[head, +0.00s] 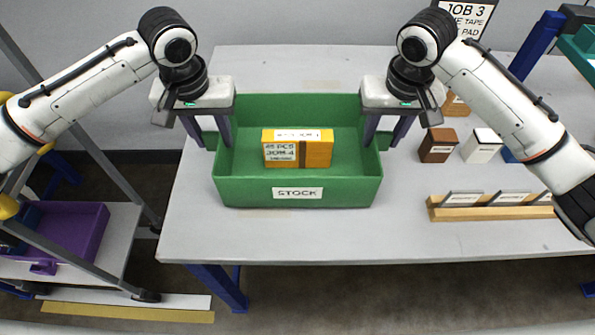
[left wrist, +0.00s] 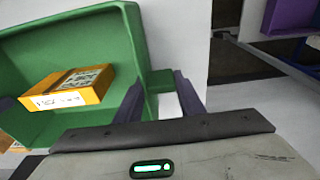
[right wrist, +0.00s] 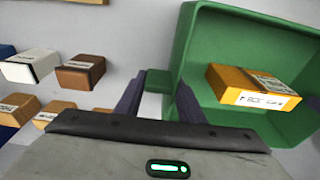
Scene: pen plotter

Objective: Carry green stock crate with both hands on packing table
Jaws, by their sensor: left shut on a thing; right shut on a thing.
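The green stock crate (head: 240,190) is on or just above the packing table (head: 280,230), near its left end; I cannot tell if it touches. Its front bears a STOCK label, and an orange box (head: 310,155) with white labels lies inside it. My left gripper (head: 208,138) is shut on the crate's left side tab, which shows between the fingers in the left wrist view (left wrist: 160,82). My right gripper (head: 386,135) is shut on the right side tab, which shows between the fingers in the right wrist view (right wrist: 158,82).
Right of the crate stand a brown box (head: 437,145), a white box (head: 481,146) and a wooden rack (head: 490,208) with several label plates. A JOB 3 sign (head: 465,15) stands behind. A cart with a purple bin (head: 75,235) is left, beyond a gap. The table front is clear.

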